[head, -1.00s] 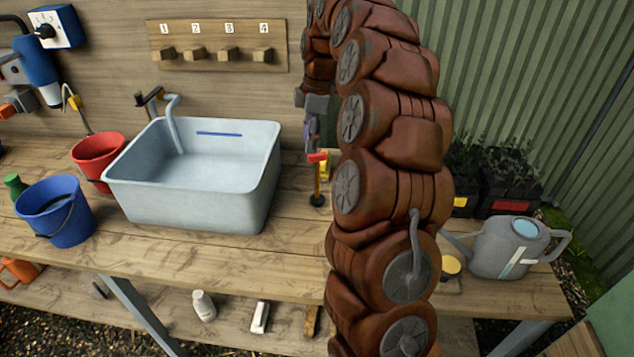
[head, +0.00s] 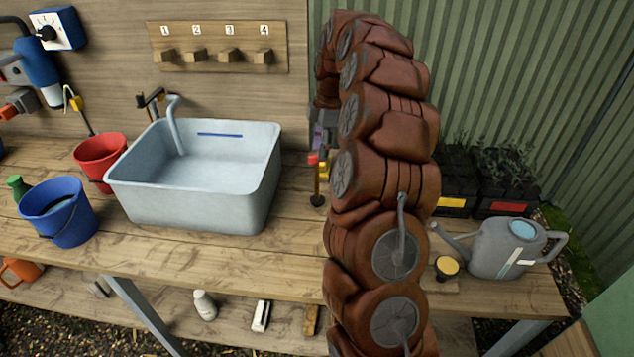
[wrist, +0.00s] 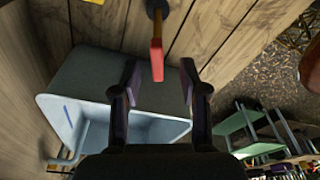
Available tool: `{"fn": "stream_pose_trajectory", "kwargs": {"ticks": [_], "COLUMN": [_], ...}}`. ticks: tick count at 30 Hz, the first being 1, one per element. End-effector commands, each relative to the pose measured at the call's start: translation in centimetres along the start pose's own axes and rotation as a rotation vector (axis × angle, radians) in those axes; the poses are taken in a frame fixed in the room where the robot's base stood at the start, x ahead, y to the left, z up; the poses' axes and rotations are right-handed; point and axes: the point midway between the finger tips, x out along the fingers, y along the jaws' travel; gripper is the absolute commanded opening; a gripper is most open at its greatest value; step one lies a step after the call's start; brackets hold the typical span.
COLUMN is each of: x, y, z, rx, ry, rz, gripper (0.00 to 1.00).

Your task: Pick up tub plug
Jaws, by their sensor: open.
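An upright piece with a red top, a thin stem and a round black foot, which looks like the tub plug (head: 316,184), stands on the bench just right of the grey tub (head: 190,205). In the wrist view its red top (wrist: 156,60) shows between my fingertips, with the black foot beyond at the upper edge. My gripper (wrist: 160,72) is open, one finger on each side of the red top, with gaps visible. I cannot tell how far above it the fingers are. In the head view my gripper (head: 322,132) is mostly hidden behind my arm.
A yellow item (head: 325,170) is close behind the plug, partly hidden by my arm. A tap (head: 172,115) stands at the tub. Red (head: 98,150) and blue (head: 62,222) buckets are at left. A watering can (head: 505,250) and planters (head: 460,190) are at right.

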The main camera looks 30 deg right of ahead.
Motion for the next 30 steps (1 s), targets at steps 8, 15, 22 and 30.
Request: {"fn": "stream_pose_trajectory", "kwargs": {"ticks": [8,15,22,30], "x": [3.2,3.9,3.9,3.9], "y": [0.2,0.3,0.3,0.3], "z": [-0.3,-0.2,-0.2,-0.3], "rx": [0.000,0.000,0.000,0.000], "ry": [0.001,0.000,0.000,0.000], "rz": [-0.004,0.000,0.001,0.001], "gripper": [0.44,0.44,0.27,0.00]}}
